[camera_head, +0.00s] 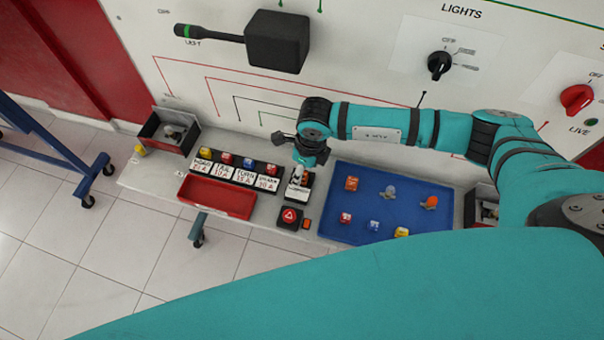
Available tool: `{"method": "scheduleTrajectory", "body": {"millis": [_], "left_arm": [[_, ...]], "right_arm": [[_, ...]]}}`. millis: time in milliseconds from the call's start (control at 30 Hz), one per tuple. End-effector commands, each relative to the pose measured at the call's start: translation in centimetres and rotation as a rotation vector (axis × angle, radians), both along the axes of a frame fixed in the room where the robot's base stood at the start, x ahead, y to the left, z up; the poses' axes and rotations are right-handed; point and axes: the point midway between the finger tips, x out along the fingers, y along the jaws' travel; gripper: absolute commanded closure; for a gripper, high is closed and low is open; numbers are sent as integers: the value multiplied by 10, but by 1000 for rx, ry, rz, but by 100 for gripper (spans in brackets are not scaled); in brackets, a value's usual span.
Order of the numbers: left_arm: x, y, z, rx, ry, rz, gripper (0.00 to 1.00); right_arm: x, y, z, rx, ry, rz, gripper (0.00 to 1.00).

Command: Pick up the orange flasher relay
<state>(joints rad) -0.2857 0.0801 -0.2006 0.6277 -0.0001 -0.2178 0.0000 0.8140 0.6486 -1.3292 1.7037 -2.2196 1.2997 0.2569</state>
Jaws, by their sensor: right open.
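An orange block (351,183), which looks like the flasher relay, sits at the upper left of the blue mat (368,205). My right gripper (301,166) hangs over a black and white holder (297,190), left of the mat and apart from the orange block. It is open; its fingers are small and partly hidden by the wrist. My left gripper is not in view.
On the mat lie an orange round-headed piece (430,202), a grey one (388,192), and red, blue and yellow small pieces. Left are a hazard switch (290,215), red tray (216,197) and fuse row (238,169). The white panel rises behind.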

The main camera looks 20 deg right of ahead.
Motion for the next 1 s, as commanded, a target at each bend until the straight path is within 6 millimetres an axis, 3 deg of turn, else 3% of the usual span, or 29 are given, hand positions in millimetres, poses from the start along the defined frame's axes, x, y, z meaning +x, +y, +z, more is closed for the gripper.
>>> {"method": "scheduleTrajectory", "body": {"millis": [200,433,833,1000], "left_arm": [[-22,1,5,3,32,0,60],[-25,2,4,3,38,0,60],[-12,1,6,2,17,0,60],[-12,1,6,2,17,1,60]], "right_arm": [[2,3,-23,1,1,1,44],[2,3,-24,1,-1,1,44],[2,2,-24,1,-1,1,95],[2,2,-24,1,-1,1,97]]}}
